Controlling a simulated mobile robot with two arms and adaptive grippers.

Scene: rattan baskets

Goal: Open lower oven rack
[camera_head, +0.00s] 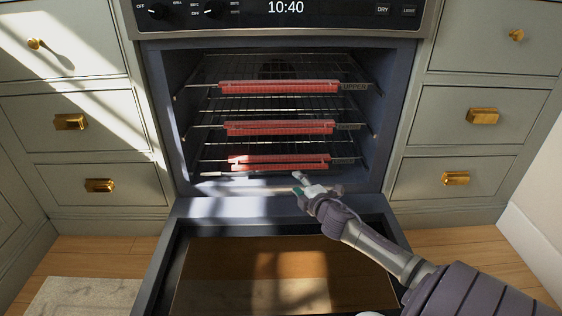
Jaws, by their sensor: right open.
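The oven (165,110) stands with its door (270,212) folded down. Inside are three wire racks, each with a red strip along its front edge. The lower rack (278,162) sits near the oven floor and looks pushed in. A small tag at its right end is too small to read. My right gripper (298,184) is open and empty at the oven mouth, over the inner edge of the door. It appears just in front of and below the right part of the lower rack's red strip; contact cannot be told. My left gripper is not in view.
The middle rack (280,127) and the upper rack (279,87), tagged UPPER, are above. Drawers with brass handles (99,185) flank the oven on both sides. The wood floor shows at both sides, with a rug (80,296) at lower left.

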